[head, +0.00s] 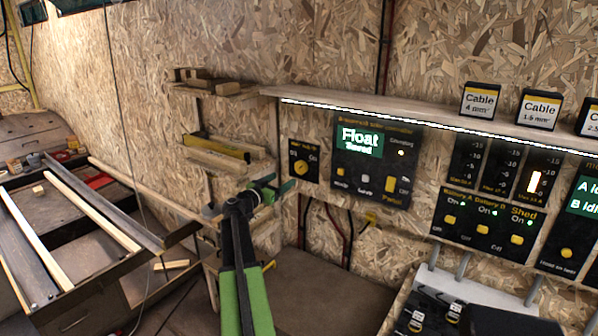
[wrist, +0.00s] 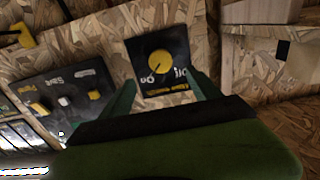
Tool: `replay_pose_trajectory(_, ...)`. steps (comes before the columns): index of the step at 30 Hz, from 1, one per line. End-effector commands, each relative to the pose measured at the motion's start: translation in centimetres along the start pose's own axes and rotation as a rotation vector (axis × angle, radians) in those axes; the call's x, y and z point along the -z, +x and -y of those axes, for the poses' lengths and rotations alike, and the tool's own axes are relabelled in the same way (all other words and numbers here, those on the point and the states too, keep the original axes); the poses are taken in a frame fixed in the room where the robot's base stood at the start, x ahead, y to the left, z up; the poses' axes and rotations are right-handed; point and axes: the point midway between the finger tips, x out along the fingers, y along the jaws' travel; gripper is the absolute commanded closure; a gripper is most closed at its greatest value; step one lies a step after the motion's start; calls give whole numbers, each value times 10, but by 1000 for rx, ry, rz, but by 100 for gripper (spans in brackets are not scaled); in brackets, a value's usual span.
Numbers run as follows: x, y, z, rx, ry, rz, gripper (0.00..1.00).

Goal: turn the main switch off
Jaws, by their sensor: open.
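The main switch (head: 301,169) is a round yellow knob on a small black panel (head: 304,151) on the chipboard wall, left of the Float display. In the wrist view the knob (wrist: 160,68) and its panel appear upside down, with On and Off marks beside the knob. I cannot tell for certain which mark the knob points at. My gripper (head: 275,187) is open and empty, just left of and below the switch panel. In the wrist view its green fingertips (wrist: 164,92) stand apart to either side of the panel's lower part. I see no contact with the knob.
The Float display panel (head: 377,158) with small switches is right of the main switch. Wooden shelves (head: 215,150) with a yellow level are to the left. A light-edged shelf (head: 350,108) runs above. Battery and Shed switches (head: 485,222) are farther right. Cables hang below.

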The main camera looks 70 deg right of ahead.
Motion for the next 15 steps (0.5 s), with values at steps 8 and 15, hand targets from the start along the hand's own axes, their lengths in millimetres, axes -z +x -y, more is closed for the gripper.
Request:
replay_pose_trajectory(8,0,73,2,-3,0,1,28)
replay_pose_trajectory(15,0,112,0,-3,0,1,28)
